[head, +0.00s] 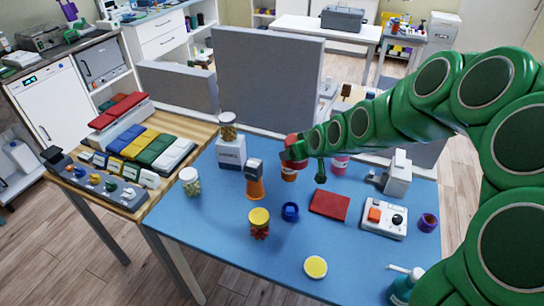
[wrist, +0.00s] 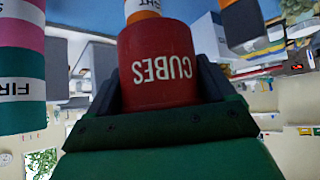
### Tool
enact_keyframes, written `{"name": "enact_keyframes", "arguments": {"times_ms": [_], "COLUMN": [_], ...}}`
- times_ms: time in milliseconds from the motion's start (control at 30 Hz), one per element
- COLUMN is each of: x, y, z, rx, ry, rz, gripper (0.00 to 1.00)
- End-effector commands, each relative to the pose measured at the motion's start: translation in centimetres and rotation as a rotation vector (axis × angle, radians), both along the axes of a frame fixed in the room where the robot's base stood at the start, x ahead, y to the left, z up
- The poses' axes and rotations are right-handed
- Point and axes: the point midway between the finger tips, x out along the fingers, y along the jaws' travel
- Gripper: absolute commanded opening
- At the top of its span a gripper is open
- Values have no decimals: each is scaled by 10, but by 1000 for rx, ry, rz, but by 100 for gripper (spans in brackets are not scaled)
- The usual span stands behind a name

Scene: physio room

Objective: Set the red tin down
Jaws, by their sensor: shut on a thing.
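My gripper (head: 294,150) is shut on the red tin (wrist: 158,62), which reads "CUBES" upside down in the wrist view. In the head view the red tin (head: 291,140) shows only in part behind the fingers, near the back of the blue table (head: 222,222). An orange tin with a white label (head: 289,172) stands right under it. In the wrist view that orange and white tin (wrist: 142,10) meets the end of the red tin. I cannot tell whether they touch or a small gap is left.
A pink tin (head: 340,163) stands to the right, an orange grey-topped bottle (head: 255,182) to the left. A grey partition (head: 265,80) rises behind. The table's front left is clear.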

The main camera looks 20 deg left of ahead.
Motion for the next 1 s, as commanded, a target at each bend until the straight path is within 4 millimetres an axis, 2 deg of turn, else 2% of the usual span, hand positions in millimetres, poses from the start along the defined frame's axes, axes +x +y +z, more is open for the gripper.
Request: {"name": "enact_keyframes", "arguments": {"times_ms": [200, 500, 767, 1000], "x": [31, 70, 96, 119], "y": [-12, -19, -16, -5], "z": [-5, -7, -3, 0], "rx": [-2, -3, -2, -2], "ry": [-5, -8, -10, -9], "rz": [-112, -281, -412, -544], "gripper": [44, 44, 44, 44]}}
